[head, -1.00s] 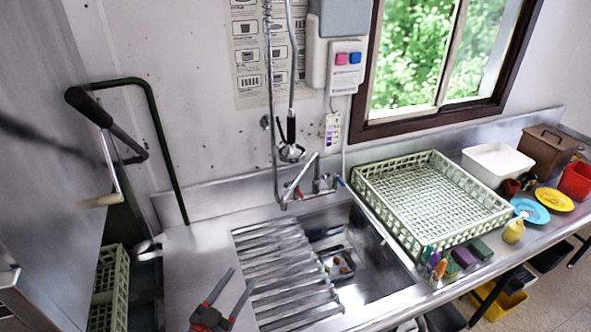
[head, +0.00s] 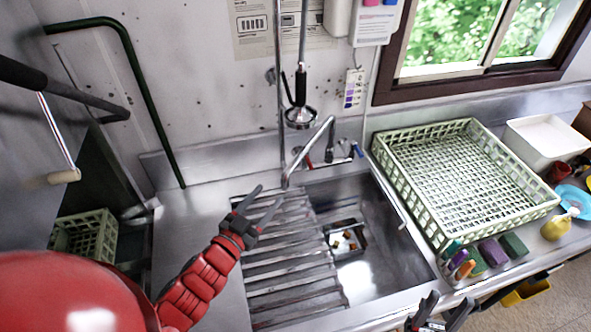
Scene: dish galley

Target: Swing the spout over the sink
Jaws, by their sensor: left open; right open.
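The spout (head: 311,149) is a thin chrome tube at the wall behind the sink. It rises from its tap base and slants down to the left, its tip over the back of the ribbed drainboard. The sink basin (head: 375,250) is open to the right of the drainboard, with a small strainer tray of scraps inside. My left gripper (head: 259,200) is open and empty over the drainboard, below and left of the spout tip, apart from it. My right gripper (head: 445,309) is open and empty at the front edge of the counter.
A spray head (head: 301,116) hangs on a hose behind the spout. A green dish rack (head: 455,180) stands right of the sink. Coloured bottles and sponges (head: 492,251) sit at its front. A ribbed drainboard (head: 285,262) covers the sink's left part.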

